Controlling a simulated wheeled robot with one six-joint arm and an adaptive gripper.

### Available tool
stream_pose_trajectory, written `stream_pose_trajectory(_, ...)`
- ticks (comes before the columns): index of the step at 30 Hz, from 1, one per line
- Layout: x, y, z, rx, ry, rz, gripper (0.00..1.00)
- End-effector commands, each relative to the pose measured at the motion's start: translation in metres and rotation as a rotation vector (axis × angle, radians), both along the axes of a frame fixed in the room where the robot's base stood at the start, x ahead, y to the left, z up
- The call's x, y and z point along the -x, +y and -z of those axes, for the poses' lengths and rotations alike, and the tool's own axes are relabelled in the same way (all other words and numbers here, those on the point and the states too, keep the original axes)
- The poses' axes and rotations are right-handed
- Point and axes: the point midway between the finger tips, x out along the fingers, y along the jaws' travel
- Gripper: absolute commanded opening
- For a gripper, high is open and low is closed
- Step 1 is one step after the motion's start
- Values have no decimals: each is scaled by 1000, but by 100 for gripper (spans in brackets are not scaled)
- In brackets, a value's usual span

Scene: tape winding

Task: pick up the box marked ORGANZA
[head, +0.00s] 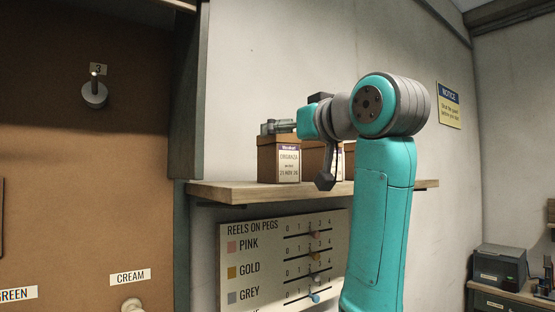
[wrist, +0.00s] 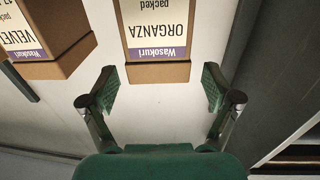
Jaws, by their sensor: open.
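The ORGANZA box (head: 267,160) is brown with a white label and stands upright at the left part of a wooden shelf. In the wrist view the ORGANZA box (wrist: 158,73) shows upside down at the top centre, its label partly cut off by the frame. My gripper (head: 278,127) is at the level of the box's top in the head view. In the wrist view my gripper (wrist: 160,82) is open and empty, with a fingertip to each side of the box's near edge. I cannot tell the exact gap to the box.
A VELVET box (wrist: 52,68) stands beside it, left in the wrist view; my arm partly hides a second box (head: 312,162) in the head view. The shelf (head: 230,190) has bare room at its left end, near a dark upright panel (head: 188,90). A reel chart (head: 270,262) hangs below.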

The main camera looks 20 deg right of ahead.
Motion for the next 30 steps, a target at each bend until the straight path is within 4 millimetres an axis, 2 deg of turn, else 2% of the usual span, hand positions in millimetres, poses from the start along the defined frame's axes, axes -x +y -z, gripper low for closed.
stream_pose_trajectory(9,-40,8,0,-1,2,-1,89)
stream_pose_trajectory(18,-44,9,0,0,0,0,89)
stream_pose_trajectory(20,-44,9,0,0,0,0,76)
stream_pose_trajectory(24,-44,9,0,0,0,0,41)
stream_pose_trajectory(27,-44,9,0,0,0,0,18)
stream_pose_trajectory(30,-44,9,-1,0,-1,0,18)
